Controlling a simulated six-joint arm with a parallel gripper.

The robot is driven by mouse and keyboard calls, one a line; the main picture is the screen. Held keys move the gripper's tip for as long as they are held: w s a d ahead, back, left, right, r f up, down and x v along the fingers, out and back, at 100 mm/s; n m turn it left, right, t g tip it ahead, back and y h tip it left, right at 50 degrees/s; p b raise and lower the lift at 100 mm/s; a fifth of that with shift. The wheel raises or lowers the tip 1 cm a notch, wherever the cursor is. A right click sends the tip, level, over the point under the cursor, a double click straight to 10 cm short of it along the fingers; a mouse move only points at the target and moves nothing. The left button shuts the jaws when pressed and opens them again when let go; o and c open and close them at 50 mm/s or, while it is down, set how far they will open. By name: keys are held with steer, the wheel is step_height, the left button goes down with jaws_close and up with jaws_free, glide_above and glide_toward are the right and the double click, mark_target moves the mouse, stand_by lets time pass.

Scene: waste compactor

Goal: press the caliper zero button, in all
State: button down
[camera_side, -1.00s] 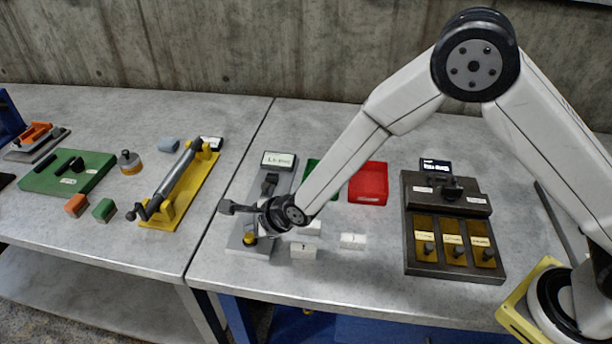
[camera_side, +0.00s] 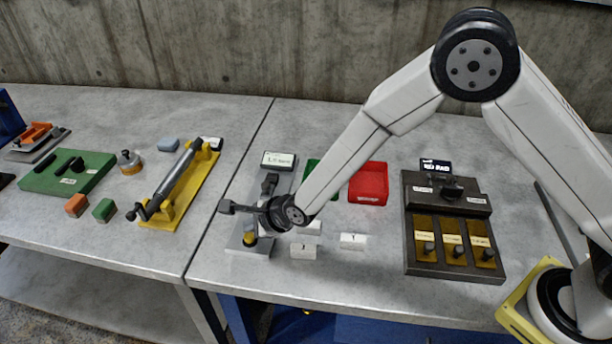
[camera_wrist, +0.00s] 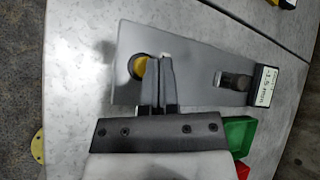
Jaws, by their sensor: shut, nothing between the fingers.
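The caliper station is a long grey plate (camera_side: 240,243) on the right table, with a small display (camera_side: 279,159) at its far end; its text is too small to read surely. In the wrist view the plate (camera_wrist: 200,92) carries a dark block (camera_wrist: 236,82) near the display (camera_wrist: 263,86) and a round yellow piece with a dark rim (camera_wrist: 137,67) at the other end. I cannot tell whether this is the zero button. My gripper (camera_wrist: 166,62) is shut and empty over the plate, just right of the yellow piece. A small pale spot shows at its fingertips; contact cannot be judged.
White labelled blocks (camera_side: 304,250) stand right of the plate. A dark panel with several brass plates (camera_side: 409,262) stands farther right. A yellow fixture (camera_side: 197,189) is on the left table.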

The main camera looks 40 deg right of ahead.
steer(key=shift+f, duration=0.95)
stand_by(1.6)
steer(key=shift+r, duration=0.9)
steer(key=shift+r, duration=0.1)
steer(key=shift+r, duration=2.45)
